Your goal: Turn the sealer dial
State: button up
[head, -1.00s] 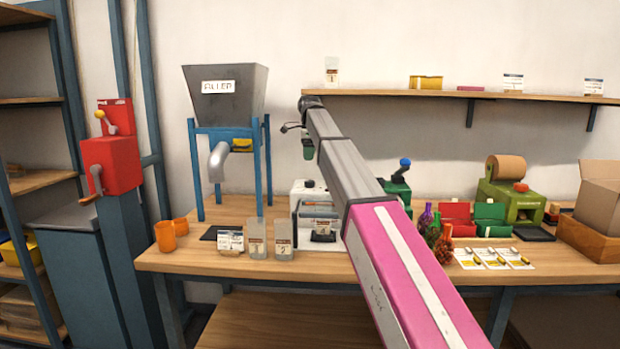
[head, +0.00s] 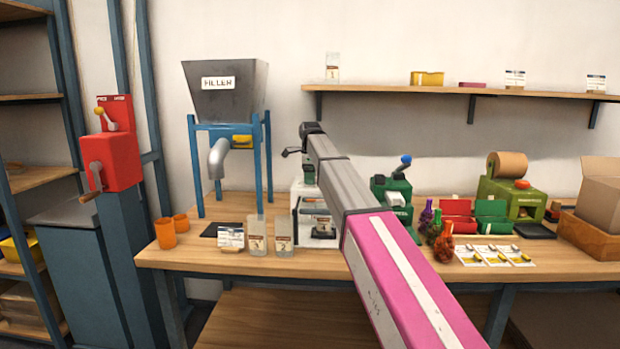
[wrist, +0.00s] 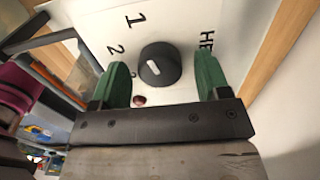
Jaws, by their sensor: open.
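The sealer (head: 303,196) is a white machine on the bench, partly hidden behind my arm. Its dial (wrist: 160,65) shows in the wrist view as a round black knob with a short white mark. The white face (wrist: 165,22) around it carries "1", "2" and a partly cut-off "HE" label. I cannot tell exactly which label the mark points to. My gripper (wrist: 162,80) is open, with one green finger on each side of the dial and visible gaps to it. In the head view my gripper (head: 308,173) hangs down at the sealer's top.
A small reddish-brown round part (wrist: 139,100) sits beside the dial. Clear bags (head: 257,236) stand before the sealer, and the filler (head: 225,90) on blue legs is to its left. A green machine (head: 393,195) stands close on the right. A shelf (head: 420,91) runs above.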

jog(key=c, duration=0.9)
